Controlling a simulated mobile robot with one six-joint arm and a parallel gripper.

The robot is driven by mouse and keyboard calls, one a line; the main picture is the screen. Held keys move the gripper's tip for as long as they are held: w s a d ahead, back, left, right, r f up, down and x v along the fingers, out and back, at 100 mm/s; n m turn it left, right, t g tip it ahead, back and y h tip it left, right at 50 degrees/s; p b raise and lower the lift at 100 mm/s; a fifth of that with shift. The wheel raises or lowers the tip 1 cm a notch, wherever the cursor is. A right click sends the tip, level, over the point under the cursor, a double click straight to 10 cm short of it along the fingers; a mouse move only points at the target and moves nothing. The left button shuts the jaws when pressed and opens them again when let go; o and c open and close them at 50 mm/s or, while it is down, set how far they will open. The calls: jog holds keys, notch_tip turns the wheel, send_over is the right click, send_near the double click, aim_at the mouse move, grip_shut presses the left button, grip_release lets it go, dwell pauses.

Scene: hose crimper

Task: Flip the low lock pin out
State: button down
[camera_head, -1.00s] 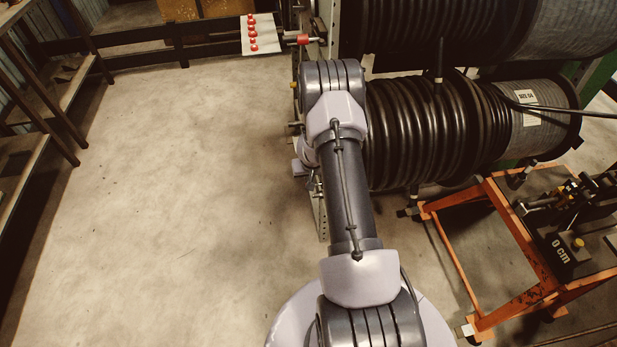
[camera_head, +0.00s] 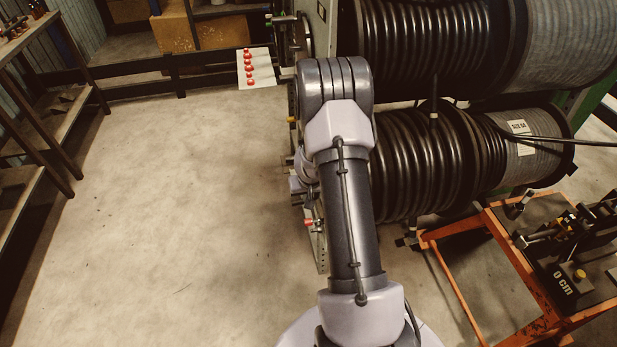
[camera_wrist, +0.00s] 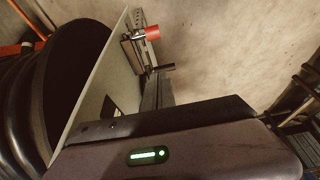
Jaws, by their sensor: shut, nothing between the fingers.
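A red-ended pin (camera_wrist: 152,33) sits on a perforated metal strip at the edge of a pale plate, near the top of the wrist view. In the head view a small red end (camera_head: 309,222) shows low on the rack's upright, beside my arm; this looks like the low lock pin. My gripper (camera_wrist: 157,82) is shut and empty. Its fingers point up the wrist view toward the bracket, just below the red end and close to a short dark rod (camera_wrist: 166,68). I cannot tell whether they touch it. My arm hides most of the gripper in the head view.
Black hose reels (camera_head: 430,165) stand right of my arm. An orange-framed cart (camera_head: 470,225) is at the lower right. The floor left of my arm is clear.

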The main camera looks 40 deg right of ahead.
jog(key=p+v, duration=0.3)
jog(key=v, duration=0.7)
jog(key=shift+r+p, duration=0.35)
jog(key=shift+p, duration=0.05)
